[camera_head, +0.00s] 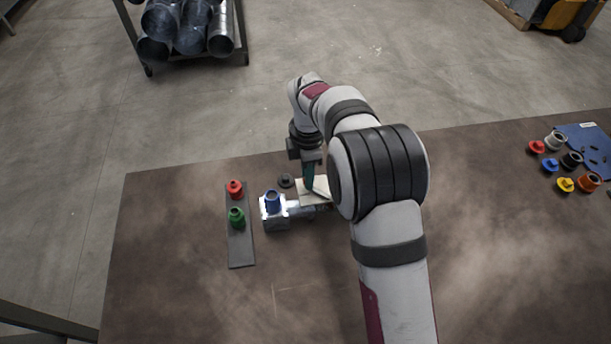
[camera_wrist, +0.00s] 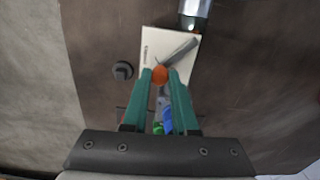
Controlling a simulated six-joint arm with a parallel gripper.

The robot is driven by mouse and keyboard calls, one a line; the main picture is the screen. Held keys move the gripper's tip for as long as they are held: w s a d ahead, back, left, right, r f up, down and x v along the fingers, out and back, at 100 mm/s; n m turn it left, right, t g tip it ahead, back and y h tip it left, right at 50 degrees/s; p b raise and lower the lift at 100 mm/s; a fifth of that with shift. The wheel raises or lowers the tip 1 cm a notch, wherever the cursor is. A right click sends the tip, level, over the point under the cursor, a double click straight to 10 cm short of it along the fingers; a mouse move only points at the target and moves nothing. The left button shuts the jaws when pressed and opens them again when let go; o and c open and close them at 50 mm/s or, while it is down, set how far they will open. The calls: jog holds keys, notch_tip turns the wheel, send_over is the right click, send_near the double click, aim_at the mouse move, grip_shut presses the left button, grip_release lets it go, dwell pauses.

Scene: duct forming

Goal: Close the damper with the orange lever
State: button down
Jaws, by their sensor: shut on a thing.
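The orange lever (camera_wrist: 159,75) shows as a small orange end between my green fingertips in the wrist view. My gripper (camera_wrist: 160,77) is shut on it; in the head view my gripper (camera_head: 309,188) points down at the damper. A pale plate (camera_wrist: 153,43) with small dark print lies beyond the fingertips, with a grey bar (camera_wrist: 180,52) slanting across it. The plate also shows in the head view (camera_head: 313,184). A metal pipe (camera_wrist: 195,8) meets the plate's far edge. My arm hides part of the damper in the head view, and the lever cannot be made out there.
A dark strip (camera_head: 241,253) holds a red fitting (camera_head: 234,188) and a green fitting (camera_head: 237,217). A dark knob (camera_head: 286,181) is nearby. Several coloured fittings lie far right beside a blue mat (camera_head: 590,140).

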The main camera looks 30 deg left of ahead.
aim_at(323, 178)
jog(key=w+m, duration=0.1)
jog(key=m, duration=0.2)
jog(key=w+m, duration=0.1)
jog(key=m, duration=0.1)
jog(key=shift+w+d+m, duration=0.25)
jog(key=shift+w+m, duration=0.05)
jog(key=shift+w, duration=0.05)
jog(key=shift+w+d+m, duration=0.3)
jog(key=shift+w+m, duration=0.1)
jog(key=shift+m, duration=0.6)
jog(key=shift+w+d+m, duration=0.25)
jog(key=shift+w+m, duration=0.1)
jog(key=shift+m, duration=0.65)
jog(key=c, duration=0.7)
grip_release()
notch_tip(323, 178, up, 16)
jog(key=shift+f, duration=0.1)
